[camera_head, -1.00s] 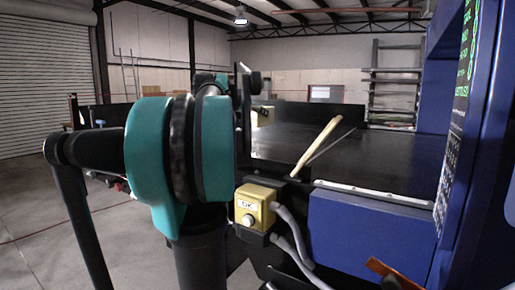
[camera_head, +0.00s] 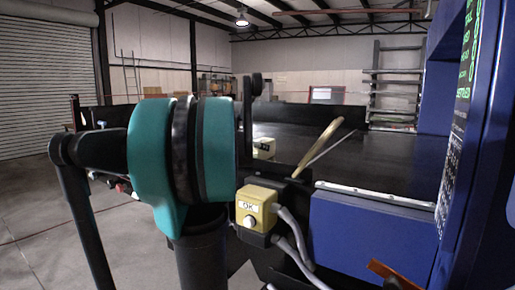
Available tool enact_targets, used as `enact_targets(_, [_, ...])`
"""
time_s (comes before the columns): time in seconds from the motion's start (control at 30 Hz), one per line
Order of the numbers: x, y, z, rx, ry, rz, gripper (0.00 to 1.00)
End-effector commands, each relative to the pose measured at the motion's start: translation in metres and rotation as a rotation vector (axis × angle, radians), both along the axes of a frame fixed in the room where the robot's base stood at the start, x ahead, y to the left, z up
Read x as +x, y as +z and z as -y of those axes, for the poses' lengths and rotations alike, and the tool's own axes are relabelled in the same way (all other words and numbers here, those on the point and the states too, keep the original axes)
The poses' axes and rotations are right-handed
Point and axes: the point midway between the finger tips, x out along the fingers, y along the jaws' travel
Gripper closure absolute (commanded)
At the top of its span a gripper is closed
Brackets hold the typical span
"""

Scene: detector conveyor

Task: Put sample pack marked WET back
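My arm's teal and black joint fills the left middle and hides part of the block's surroundings. My gripper's fingers cannot be made out, so I cannot tell whether they touch the block. The dark conveyor bed (camera_head: 385,160) runs right to the blue detector housing (camera_head: 481,170).
A curved tan strip (camera_head: 320,146) and thin grey rod rise over the bed. A blue panel (camera_head: 365,232) and orange piece (camera_head: 398,273) lie front right. Shelving (camera_head: 395,85) stands behind.

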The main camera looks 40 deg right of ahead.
Motion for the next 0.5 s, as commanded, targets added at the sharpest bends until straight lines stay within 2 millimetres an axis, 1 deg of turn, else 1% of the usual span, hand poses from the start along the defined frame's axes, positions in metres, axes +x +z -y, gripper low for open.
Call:
enact_targets(0.27, [0.0003, -0.0017, 0.0002, -0.001, 0.000, -0.001, 0.96])
enact_targets(0.3, [0.0003, -0.0020, 0.0002, 0.000, 0.000, 0.000, 0.39])
enact_targets(0.43, [0.0002, -0.0019, 0.0001, 0.000, 0.000, 0.000, 0.22])
enact_targets(0.5, [0.0002, -0.0018, 0.0001, 0.000, 0.000, 0.000, 0.21])
